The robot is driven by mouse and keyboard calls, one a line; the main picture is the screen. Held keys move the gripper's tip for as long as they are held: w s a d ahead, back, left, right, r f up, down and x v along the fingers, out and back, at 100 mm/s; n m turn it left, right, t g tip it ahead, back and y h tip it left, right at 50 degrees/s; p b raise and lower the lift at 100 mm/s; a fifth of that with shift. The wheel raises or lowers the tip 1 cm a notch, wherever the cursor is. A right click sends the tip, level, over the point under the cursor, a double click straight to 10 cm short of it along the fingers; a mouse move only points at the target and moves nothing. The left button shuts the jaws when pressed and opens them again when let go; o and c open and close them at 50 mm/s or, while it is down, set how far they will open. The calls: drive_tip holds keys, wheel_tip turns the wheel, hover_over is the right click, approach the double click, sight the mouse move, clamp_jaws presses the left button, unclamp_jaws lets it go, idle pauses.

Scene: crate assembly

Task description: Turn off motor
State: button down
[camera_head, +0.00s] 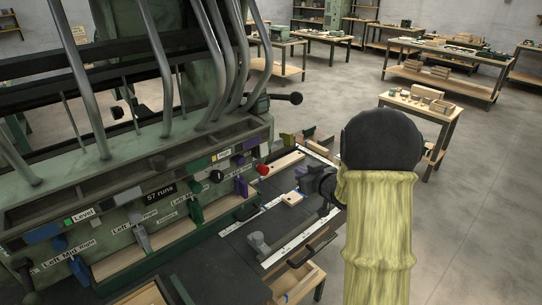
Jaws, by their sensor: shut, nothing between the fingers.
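The green machine (185,150) fills the left half of the head view, with a control panel along its front. A round red button (263,169) sits at the panel's right end. Which control belongs to the motor cannot be read. My gripper (310,184) is the dark shape at the left of my yellow-sleeved arm, right of the red button and apart from it. It is shut and empty; its fingertips are small and partly hidden.
Thick grey pipes rise at upper left. A dark worktable (235,252) with wooden pieces and a white ruled strip lies below the panel. An open wooden drawer (296,284) sticks out at the bottom. A wooden bench (436,112) stands behind my arm. The floor at right is clear.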

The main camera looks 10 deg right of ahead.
sight(265, 154)
drive_tip(key=shift+w+r+n+y, duration=0.1)
drive_tip(key=shift+w+n+y, duration=0.2)
drive_tip(key=shift+n+y, duration=0.55)
drive_tip(key=shift+w+n+y, duration=0.25)
drive_tip(key=shift+n+y, duration=0.1)
drive_tip(key=shift+y, duration=1)
drive_tip(key=shift+w, duration=0.1)
drive_tip(key=p+x, duration=0.5)
drive_tip(key=x, duration=0.8)
drive_tip(key=shift+w+a, duration=0.2)
drive_tip(key=shift+w, duration=0.2)
